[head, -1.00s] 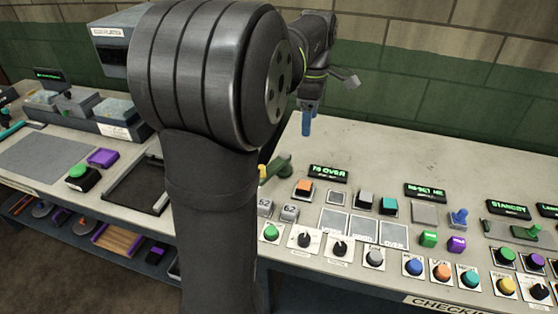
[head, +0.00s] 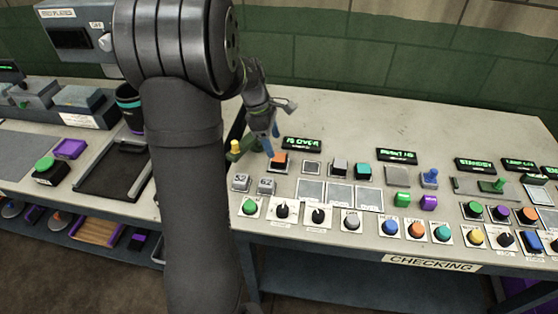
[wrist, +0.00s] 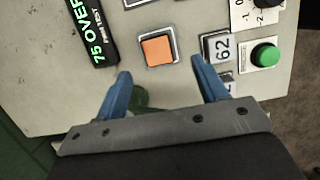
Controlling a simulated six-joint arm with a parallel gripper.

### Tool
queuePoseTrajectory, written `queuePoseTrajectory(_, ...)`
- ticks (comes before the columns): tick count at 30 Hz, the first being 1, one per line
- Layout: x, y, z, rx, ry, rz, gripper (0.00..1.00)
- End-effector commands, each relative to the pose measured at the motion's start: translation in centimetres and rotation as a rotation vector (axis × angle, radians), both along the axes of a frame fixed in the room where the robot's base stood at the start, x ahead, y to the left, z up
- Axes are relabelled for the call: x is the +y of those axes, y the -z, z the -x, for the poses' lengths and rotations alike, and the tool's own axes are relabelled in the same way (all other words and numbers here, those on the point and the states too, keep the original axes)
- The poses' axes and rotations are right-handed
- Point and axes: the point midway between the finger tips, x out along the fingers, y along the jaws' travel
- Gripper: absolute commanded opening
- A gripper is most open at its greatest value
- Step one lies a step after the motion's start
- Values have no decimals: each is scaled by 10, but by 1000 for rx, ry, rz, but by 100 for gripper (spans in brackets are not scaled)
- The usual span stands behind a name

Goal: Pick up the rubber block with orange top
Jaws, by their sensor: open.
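The rubber block with the orange top (head: 278,161) stands on the bench, just below the "75 OVER" display. In the wrist view the orange-topped block (wrist: 158,49) shows from above, with a pale rim around its orange face. My gripper (wrist: 163,80) is open, with its two blue fingers apart and nothing between them. The block lies ahead of the fingertips, roughly centred between them. In the head view my gripper (head: 273,144) hangs just above and beside the block, and one finger partly overlaps it from this angle.
A "62" block (wrist: 217,47) lies close to the right fingertip in the wrist view. The "75 OVER" display (wrist: 91,34) lies near the left one. A green button (wrist: 265,55) is farther right. The bench's back area (head: 370,115) is clear.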

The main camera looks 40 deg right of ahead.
Motion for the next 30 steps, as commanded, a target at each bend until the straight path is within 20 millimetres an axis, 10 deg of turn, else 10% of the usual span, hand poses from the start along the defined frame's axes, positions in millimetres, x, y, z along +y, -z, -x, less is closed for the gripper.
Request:
queuePoseTrajectory(26, -14, 68, 8, -1, 0, 0, 65)
queuePoseTrajectory(30, -14, 68, 8, -1, 0, 0, 42)
